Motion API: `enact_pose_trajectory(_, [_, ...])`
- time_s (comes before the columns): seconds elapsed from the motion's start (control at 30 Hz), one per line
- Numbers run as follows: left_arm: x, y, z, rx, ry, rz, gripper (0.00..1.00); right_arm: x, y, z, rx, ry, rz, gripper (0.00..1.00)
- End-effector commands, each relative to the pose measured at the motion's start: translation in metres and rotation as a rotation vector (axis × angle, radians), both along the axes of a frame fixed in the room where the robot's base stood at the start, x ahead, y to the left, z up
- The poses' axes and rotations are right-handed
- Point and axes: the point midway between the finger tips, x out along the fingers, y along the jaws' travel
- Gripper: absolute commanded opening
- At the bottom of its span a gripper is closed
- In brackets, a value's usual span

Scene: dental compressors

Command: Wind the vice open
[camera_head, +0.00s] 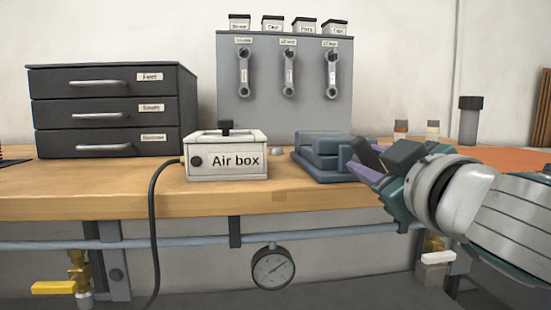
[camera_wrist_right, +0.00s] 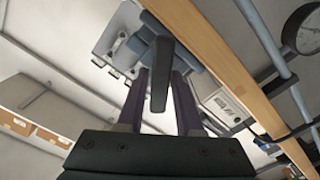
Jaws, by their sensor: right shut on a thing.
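The blue-grey vice (camera_head: 318,160) sits on the workbench near its front edge, right of the Air box. My right gripper (camera_head: 362,160) reaches in from the right to the vice's right end. In the right wrist view, the dark grey vice handle (camera_wrist_right: 160,75) lies between the two purple fingers of my right gripper (camera_wrist_right: 160,95), which is shut on it. In that view, part of the vice body (camera_wrist_right: 194,58) shows behind the handle. My gripper hides the vice's right end in the head view. My left gripper is in neither view.
The white Air box (camera_head: 227,158) stands left of the vice, with a black hose hanging from it. A grey panel with several wrenches (camera_head: 285,105) stands behind. A black drawer unit (camera_head: 112,110) is at the left. A gauge (camera_head: 273,268) and pipe run below the bench edge.

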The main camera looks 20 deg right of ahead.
Motion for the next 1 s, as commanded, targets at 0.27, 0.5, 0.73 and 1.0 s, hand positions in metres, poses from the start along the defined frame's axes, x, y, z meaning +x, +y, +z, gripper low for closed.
enact_pose_trajectory(0.27, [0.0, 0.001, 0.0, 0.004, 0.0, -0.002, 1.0, 0.0, 0.0, 0.0, -0.001, 0.0, 0.0, 0.0])
enact_pose_trajectory(0.5, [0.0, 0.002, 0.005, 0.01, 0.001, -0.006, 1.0, 0.0, 0.0, 0.001, -0.045, 0.01, -0.001, 0.0])
enact_pose_trajectory(0.73, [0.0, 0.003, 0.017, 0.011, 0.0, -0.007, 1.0, 0.0, 0.001, 0.002, -0.178, 0.044, -0.001, 0.0])
enact_pose_trajectory(1.0, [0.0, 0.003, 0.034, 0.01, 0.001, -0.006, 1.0, 0.0, 0.002, 0.001, -0.419, 0.102, -0.001, 0.0])
